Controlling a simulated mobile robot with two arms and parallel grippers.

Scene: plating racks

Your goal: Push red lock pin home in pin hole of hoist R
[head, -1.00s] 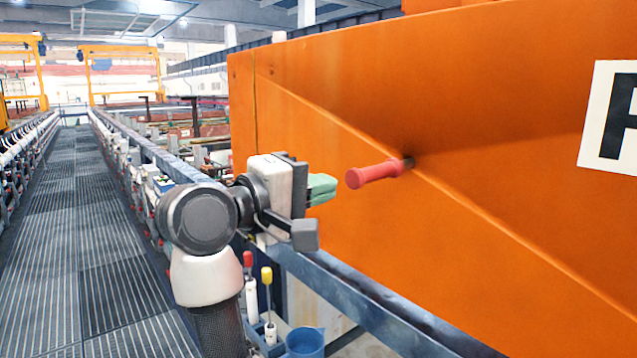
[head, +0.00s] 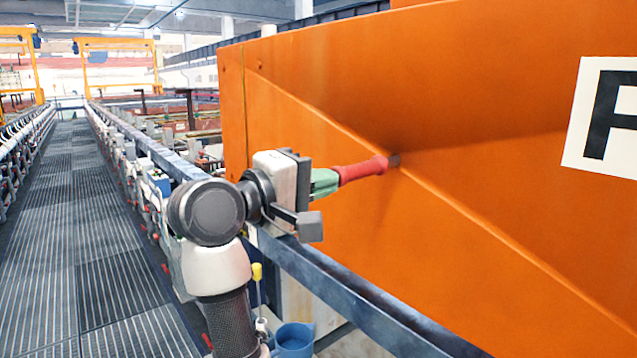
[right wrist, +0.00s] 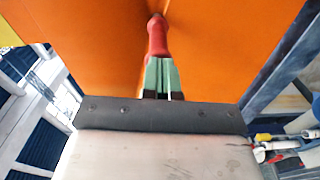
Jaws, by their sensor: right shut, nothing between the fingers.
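The red lock pin (head: 362,170) sticks out of the pin hole (head: 394,160) in the orange side of hoist R (head: 300,160). Its far end is in the hole, and most of the red handle stands clear of the orange face. My right gripper (head: 334,178) is shut and empty, with its green fingertips right at the near end of the pin, seemingly touching it. In the right wrist view the shut green fingers (right wrist: 161,72) line up with the red pin (right wrist: 157,38), which lies straight ahead of them. My left gripper is not in view.
A white sign with a black letter (head: 605,118) is on the hoist at the right. A blue rail (head: 330,292) runs below the hoist. A blue jug (head: 293,340) and a yellow-topped tool (head: 257,273) are below my right arm. The grated walkway (head: 75,230) is clear.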

